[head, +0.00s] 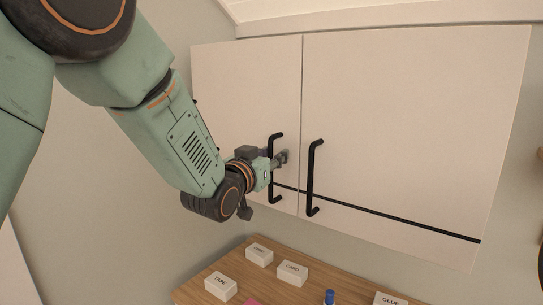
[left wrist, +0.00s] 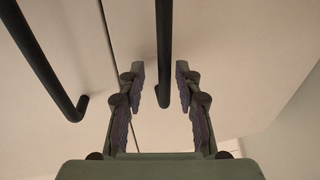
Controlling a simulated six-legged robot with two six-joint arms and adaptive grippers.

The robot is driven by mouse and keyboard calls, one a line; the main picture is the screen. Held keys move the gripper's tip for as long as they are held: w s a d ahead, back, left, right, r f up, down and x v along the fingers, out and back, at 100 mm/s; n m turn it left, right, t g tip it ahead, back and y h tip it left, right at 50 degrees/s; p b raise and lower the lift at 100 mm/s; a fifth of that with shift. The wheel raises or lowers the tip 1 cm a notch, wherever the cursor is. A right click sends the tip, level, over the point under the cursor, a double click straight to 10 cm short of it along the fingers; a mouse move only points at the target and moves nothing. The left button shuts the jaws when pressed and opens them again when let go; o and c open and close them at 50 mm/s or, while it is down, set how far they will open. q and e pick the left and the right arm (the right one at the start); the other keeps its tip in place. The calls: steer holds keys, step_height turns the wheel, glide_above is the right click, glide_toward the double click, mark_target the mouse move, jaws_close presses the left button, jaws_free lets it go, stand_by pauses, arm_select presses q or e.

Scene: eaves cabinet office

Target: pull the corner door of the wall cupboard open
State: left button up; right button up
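The wall cupboard has two pale doors, both shut. The left door (head: 245,85), beside the corner of the walls, has a black bar handle (head: 275,190). My left gripper (head: 282,158) is at the upper part of this handle, in front of the door. In the left wrist view the gripper (left wrist: 160,72) is open, with one finger on each side of the handle (left wrist: 164,35). A gap shows between the handle and each finger. In the head view the gripper and wrist hide part of the left door. My right gripper is out of view.
The right door (head: 410,110) has its own black handle (head: 313,180) close by; this handle also shows in the left wrist view (left wrist: 40,62). Below, a wooden surface (head: 250,285) holds several white labelled boxes and a blue item (head: 329,297). The wall stands close on the left.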

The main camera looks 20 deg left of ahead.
arm_select(q)
steer(key=shift+a, duration=0.1)
steer(key=shift+c, duration=0.7)
steer(key=shift+w+a+f, duration=0.2)
steer(key=shift+w+f, duration=0.15)
steer(key=shift+w, duration=0.1)
steer(key=c, duration=0.5)
steer(key=shift+s+d+r, duration=0.15)
jaws_close()
